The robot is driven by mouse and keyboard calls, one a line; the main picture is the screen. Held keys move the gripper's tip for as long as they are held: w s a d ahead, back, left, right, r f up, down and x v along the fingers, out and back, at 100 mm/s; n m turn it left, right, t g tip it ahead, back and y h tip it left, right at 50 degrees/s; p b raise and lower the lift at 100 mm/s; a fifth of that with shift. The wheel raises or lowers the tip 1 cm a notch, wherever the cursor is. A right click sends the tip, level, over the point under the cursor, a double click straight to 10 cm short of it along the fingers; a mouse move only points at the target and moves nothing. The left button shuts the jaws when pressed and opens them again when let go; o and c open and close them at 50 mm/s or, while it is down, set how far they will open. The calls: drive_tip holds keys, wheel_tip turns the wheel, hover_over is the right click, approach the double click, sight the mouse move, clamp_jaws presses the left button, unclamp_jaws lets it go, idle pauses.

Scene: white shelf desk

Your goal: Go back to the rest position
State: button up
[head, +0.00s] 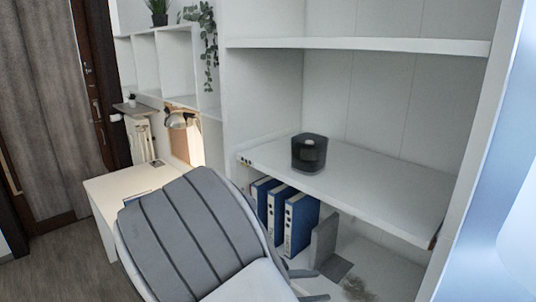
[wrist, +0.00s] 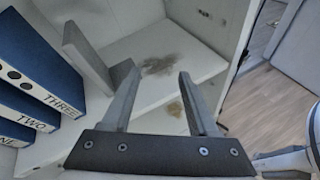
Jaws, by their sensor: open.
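My gripper (head: 311,285) is at the lower middle of the head view, in front of the lower shelf compartment. In the wrist view my gripper (wrist: 160,75) has its two fingers apart, with nothing between them. It is over the lower shelf board (wrist: 115,50), to the right of the binders and the grey bookend (wrist: 85,55). The bookend (head: 325,241) also shows in the head view. Brownish stains (wrist: 160,63) lie on the board ahead of the fingers.
Several blue binders (head: 299,222) stand left of the bookend. A dark round device (head: 309,153) sits on the shelf board (head: 375,190) above. Open floor (wrist: 265,105) shows right of the shelf in the wrist view.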

drive_tip(key=s+d+r+m+g+y, duration=0.5)
drive_tip(key=s+r+m+y, duration=0.15)
drive_tip(key=s+m, duration=0.35)
drive_tip(key=s+a+r+m+t+y, duration=0.1)
drive_tip(key=s+r+m+t+y, duration=0.4)
drive_tip(key=s+r+m, duration=0.3)
drive_tip(key=shift+s+a+r+m+y, duration=0.15)
drive_tip(key=shift+s+r+m+y, duration=0.15)
drive_tip(key=shift+r+m+y, duration=0.35)
drive_tip(key=shift+c, duration=0.2)
